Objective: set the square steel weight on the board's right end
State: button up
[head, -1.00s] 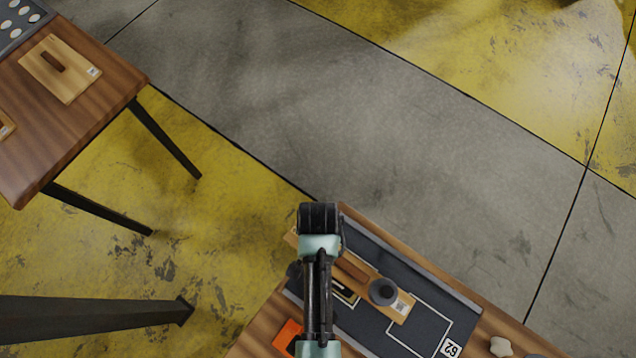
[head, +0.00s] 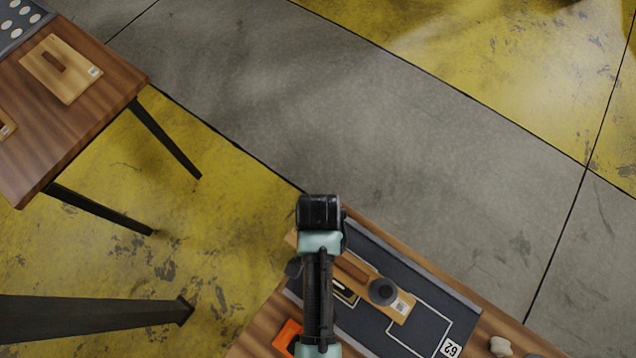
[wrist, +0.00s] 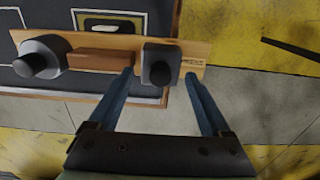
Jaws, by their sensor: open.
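In the wrist view the square steel weight (wrist: 161,66), grey with a dark knob, stands on the wooden board (wrist: 138,46) near its right end. My gripper (wrist: 159,75) is open, with one blue finger on each side of the weight's knob in the picture; I cannot tell whether they touch it. A round weight (wrist: 40,58) stands near the board's left end, with a brown wooden block (wrist: 100,60) between the weights. In the head view my arm hides the square weight; the round weight (head: 382,291) and the board (head: 401,309) show beside it.
The board lies over a dark mat (head: 430,325) with white outlines on a wooden table (head: 255,340). An orange object (head: 288,337) and a pale stone-like lump (head: 500,346) are on this table. Another wooden table (head: 90,120) stands at upper left. Open floor lies beyond.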

jog(key=r, duration=0.8)
jog(key=shift+w+r, duration=0.15)
jog(key=shift+w, duration=0.1)
jog(key=w+r+n+t, duration=0.2)
jog(key=w+r+t, duration=0.6)
jog(key=w+r, duration=0.9)
jog(key=w+r+n+t, duration=0.1)
jog(key=w+r+t, duration=0.2)
jog(key=r, duration=0.5)
jog(key=w+r+n+t, duration=0.1)
jog(key=w+r+t, duration=0.15)
jog(key=r, duration=0.55)
notch_tip(320, 180, up, 16)
jog(key=s+n+t, duration=0.1)
jog(key=s+t, duration=0.1)
jog(key=t, duration=0.4)
jog(key=s+r+n+t, duration=0.1)
jog(key=s+r+t, duration=0.3)
jog(key=r, duration=0.5)
jog(key=s+r+n+t, duration=0.1)
jog(key=s+r+t, duration=0.3)
jog(key=s+r, duration=0.3)
notch_tip(320, 180, up, 3)
jog(key=shift+s+f, duration=0.1)
jog(key=shift+s, duration=0.15)
